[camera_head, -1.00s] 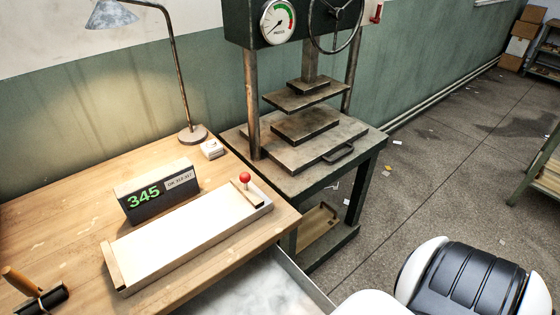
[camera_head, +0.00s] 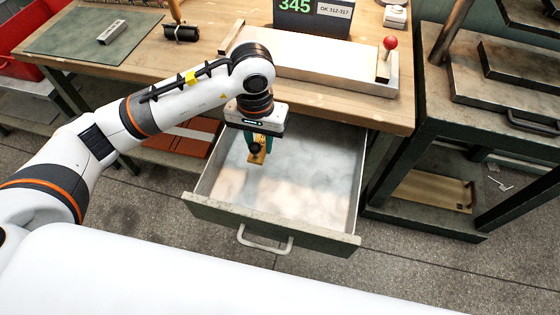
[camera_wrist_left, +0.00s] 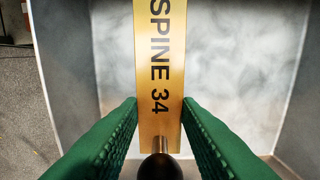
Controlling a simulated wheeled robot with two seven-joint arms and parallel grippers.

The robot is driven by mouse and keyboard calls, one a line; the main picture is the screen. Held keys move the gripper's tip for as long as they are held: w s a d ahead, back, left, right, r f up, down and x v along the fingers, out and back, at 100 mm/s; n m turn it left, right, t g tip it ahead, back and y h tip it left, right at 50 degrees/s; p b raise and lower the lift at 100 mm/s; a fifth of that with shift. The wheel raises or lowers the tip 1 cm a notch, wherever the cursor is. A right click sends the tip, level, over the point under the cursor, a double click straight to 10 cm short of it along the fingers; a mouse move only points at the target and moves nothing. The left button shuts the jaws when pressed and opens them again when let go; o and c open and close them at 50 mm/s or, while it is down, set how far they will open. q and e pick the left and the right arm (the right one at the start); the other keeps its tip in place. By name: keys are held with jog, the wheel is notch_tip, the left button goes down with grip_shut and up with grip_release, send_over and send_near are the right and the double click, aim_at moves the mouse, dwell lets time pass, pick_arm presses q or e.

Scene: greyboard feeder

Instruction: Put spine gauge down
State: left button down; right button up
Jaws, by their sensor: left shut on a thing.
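My left gripper (camera_head: 262,136) points down over the open drawer (camera_head: 270,222), its two green fingers shut on the spine gauge (camera_head: 257,155). The gauge is a brass strip with a dark round knob, and it hangs inside the drawer's outline. In the left wrist view the gauge (camera_wrist_left: 160,70) reads "SPINE 34" and its knob lies between the green fingers (camera_wrist_left: 158,140). The drawer's pale floor shows behind it. I cannot tell whether the gauge touches the floor. My right gripper is not in view.
The press stand (camera_head: 440,200) is at the right. The drawer looks otherwise empty.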

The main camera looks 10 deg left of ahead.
aim_at(263, 170)
pick_arm(q)
notch_tip(263, 170, down, 8)
jog(key=shift+d+f, duration=0.1)
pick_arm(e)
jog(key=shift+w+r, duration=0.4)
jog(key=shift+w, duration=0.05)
pick_arm(q)
jog(key=c, duration=1.1)
grip_release()
jog(key=shift+s, duration=0.1)
jog(key=shift+o, duration=0.2)
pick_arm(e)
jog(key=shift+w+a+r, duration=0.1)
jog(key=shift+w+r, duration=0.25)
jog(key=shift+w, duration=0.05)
pick_arm(q)
notch_tip(263, 170, up, 11)
jog(key=shift+r, duration=0.6)
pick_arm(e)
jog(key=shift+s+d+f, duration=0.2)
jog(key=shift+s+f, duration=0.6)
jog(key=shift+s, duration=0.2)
